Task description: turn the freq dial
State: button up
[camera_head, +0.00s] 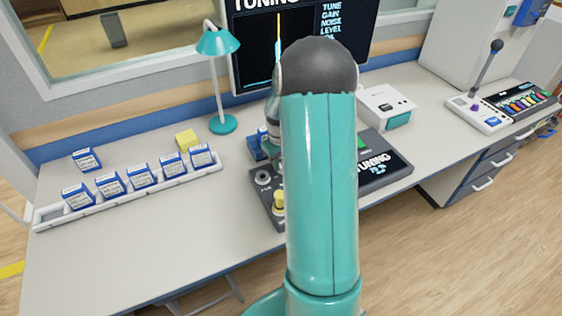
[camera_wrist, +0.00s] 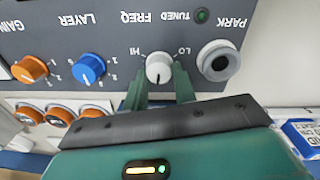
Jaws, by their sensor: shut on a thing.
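The freq dial (camera_wrist: 159,68) is a small light-grey knob with a white pointer line, under the label FREQ and between HI and LO marks in the wrist view. My gripper (camera_wrist: 159,83) has its two green fingers shut on the dial, one on each side. The tuning console (camera_head: 385,166) is dark grey and stands on the desk in the head view. My teal arm hides its middle there, so the dial and the gripper fingers do not show in that view.
In the wrist view, a blue layer knob (camera_wrist: 87,68) and an orange gain knob (camera_wrist: 30,69) sit left of the dial. A round park socket (camera_wrist: 218,60) is close on the right. A teal lamp (camera_head: 222,123) and a rack (camera_head: 130,193) of blue boxes stand left of the console.

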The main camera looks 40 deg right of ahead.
jog(key=shift+d+m, duration=0.1)
jog(key=shift+m, duration=2.1)
jog(key=o, duration=1)
notch_tip(320, 180, up, 14)
jog(key=shift+w+a, duration=0.15)
jog(key=shift+a, duration=0.1)
